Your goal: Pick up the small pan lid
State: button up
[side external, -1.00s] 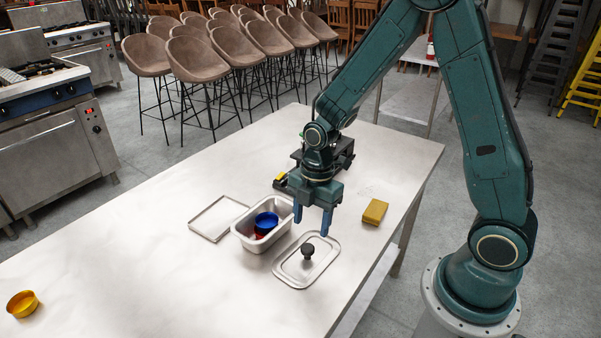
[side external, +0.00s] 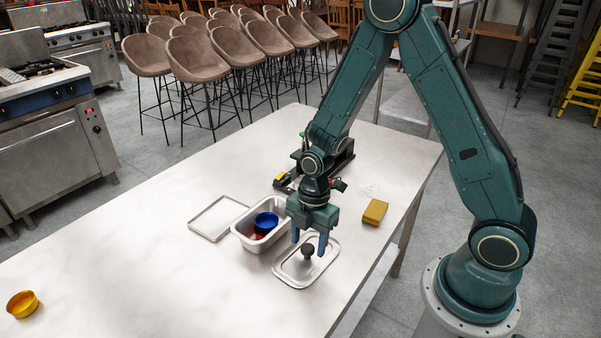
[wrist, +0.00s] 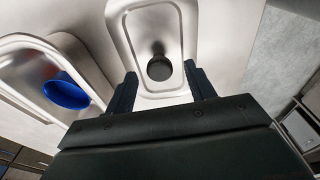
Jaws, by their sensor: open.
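The small pan lid (side external: 297,268) is a flat silver rectangle with rounded corners and a black knob (side external: 308,251) in its middle. It lies on the steel table to the right of the metal pan. My gripper (side external: 309,246) is open and empty, pointing down just above the lid's far part. In the wrist view the lid (wrist: 122,30) lies ahead of the fingers, and its knob (wrist: 159,69) shows between and slightly beyond the two fingertips (wrist: 160,78). The fingers do not appear to touch the knob.
The metal pan (side external: 241,240) holds a blue round container (side external: 266,221) and something red. A flat rectangular tray or lid (side external: 205,232) lies left of it. A yellow sponge-like block (side external: 375,211) lies right, a black device (side external: 335,167) behind, and a yellow bowl (side external: 22,304) far left.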

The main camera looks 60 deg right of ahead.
jog(key=shift+a+f, duration=0.1)
jog(key=shift+f, duration=0.55)
jog(key=shift+c, duration=0.4)
jog(key=c, duration=1)
